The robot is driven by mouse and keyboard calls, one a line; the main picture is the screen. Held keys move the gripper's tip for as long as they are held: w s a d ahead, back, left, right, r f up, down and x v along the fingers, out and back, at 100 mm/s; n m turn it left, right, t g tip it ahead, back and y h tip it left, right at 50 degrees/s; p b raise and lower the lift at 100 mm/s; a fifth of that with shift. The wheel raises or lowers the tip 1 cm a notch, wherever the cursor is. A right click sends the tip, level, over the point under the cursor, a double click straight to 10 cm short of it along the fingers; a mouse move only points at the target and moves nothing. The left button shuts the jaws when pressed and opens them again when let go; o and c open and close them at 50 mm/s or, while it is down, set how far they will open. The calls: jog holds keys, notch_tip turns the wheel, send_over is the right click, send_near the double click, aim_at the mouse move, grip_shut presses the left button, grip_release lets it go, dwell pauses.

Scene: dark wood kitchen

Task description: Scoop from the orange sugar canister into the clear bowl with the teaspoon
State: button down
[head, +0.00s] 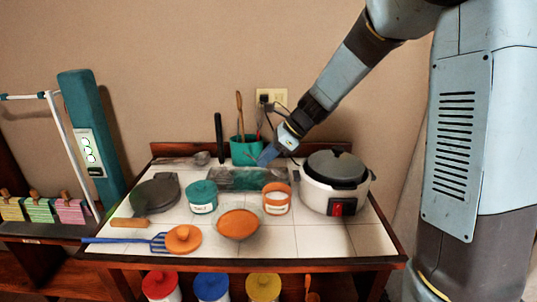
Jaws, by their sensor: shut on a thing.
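The orange canister (277,199) stands open on the white tiled top, with white sugar showing inside its rim. My gripper (267,156) is above the back of the table, beside the teal utensil pot and behind the orange canister. It is shut on a slim thing that appears to be the teaspoon. The spoon's own shape is too small to make out. An orange lid with a knob (183,239) lies at the front left.
A white cooker (335,184) stands close on the right. The teal utensil pot (243,151) holds several tall handles. A dark pan (155,194) and a blue slotted turner (125,240) lie left.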

aim_at(273, 170)
jog(key=shift+w+d+f, duration=0.15)
jog(key=shift+d+f, duration=0.15)
jog(key=shift+f, duration=0.2)
jog(key=shift+d+f, duration=0.1)
jog(key=shift+f, duration=3.5)
jog(key=shift+d+f, duration=0.45)
jog(key=shift+d, duration=0.35)
jog(key=shift+a+r, duration=0.15)
jog(key=shift+r, duration=3.1)
jog(key=shift+a+r+h, duration=0.5)
jog(key=shift+r+h, duration=0.1)
jog(key=shift+h, duration=0.25)
jog(key=shift+a+r+h, duration=0.45)
jog(key=shift+r+h, duration=0.15)
jog(key=shift+h, duration=0.25)
